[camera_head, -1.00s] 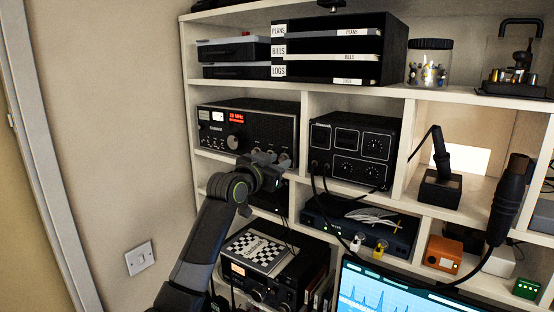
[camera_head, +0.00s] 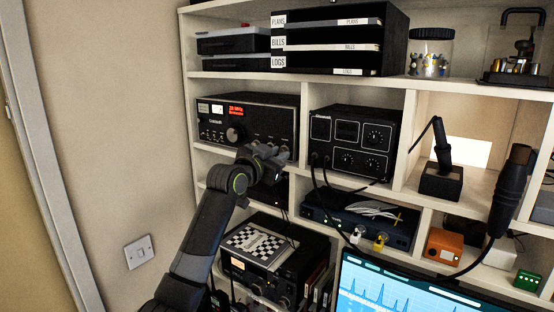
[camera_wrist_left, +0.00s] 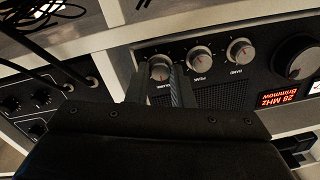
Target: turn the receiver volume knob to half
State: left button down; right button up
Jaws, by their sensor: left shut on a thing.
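The receiver (camera_head: 262,118) is a black box with a red display and a large dial, in the upper left cubby in the head view. In the left wrist view its front appears upside down, with a row of three small silver-rimmed knobs. The end one is the volume knob (camera_wrist_left: 160,68), its label partly covered. My left gripper (camera_wrist_left: 160,80) has one finger on each side of this knob and is shut on it. My left gripper (camera_head: 283,152) hides the receiver's lower right corner in the head view. The knob's exact pointer angle is hard to read.
A second black unit (camera_head: 352,142) with cables fills the cubby to the right. Below are a blue-black box (camera_head: 350,222) and a radio under a checkered item (camera_head: 258,245).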

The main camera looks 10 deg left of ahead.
pick_arm(q)
jog(key=shift+w+a+f+m+h+b, duration=0.1)
jog(key=shift+m+h+b, duration=0.15)
jog(key=shift+m+b, duration=3.15)
jog(key=shift+s+d+f+m+h+b, duration=0.2)
jog(key=shift+m+b, duration=0.95)
jog(key=shift+m, duration=4.3)
jog(key=shift+w+a+r+m+h+b, duration=0.1)
jog(key=shift+w+a+m+h+b, duration=0.2)
jog(key=shift+m+b, duration=3.1)
jog(key=shift+s+d+f+m+p, duration=0.1)
jog(key=shift+m+p, duration=1)
jog(key=shift+m, duration=0.15)
jog(key=c, duration=1.6)
grip_release()
jog(key=shift+o, duration=0.3)
jog(key=shift+s, duration=0.1)
